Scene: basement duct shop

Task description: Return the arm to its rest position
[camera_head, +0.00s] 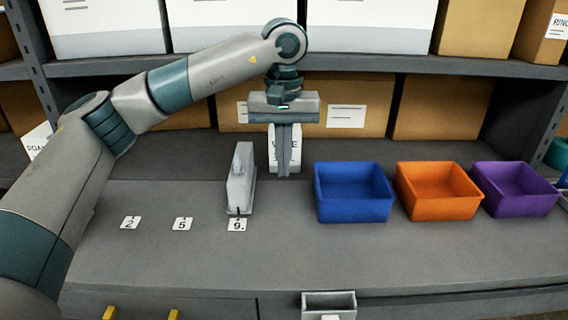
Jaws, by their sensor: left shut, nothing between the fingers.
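My left arm (200,78) comes in from the left and reaches over the bench. Its gripper (283,172) points straight down above the back part of the bench. The fingers are shut together with nothing between them. They hang in front of a white labelled card (291,150) and partly hide its text. My right gripper does not show in this view.
A grey wedge-like object (240,180) stands left of the gripper, behind a "9." tag (237,225). Tags "2" (130,223) and "5" (182,224) lie further left. Blue (353,208), orange (438,205) and purple (517,204) bins stand right. Shelves (400,66) rise behind.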

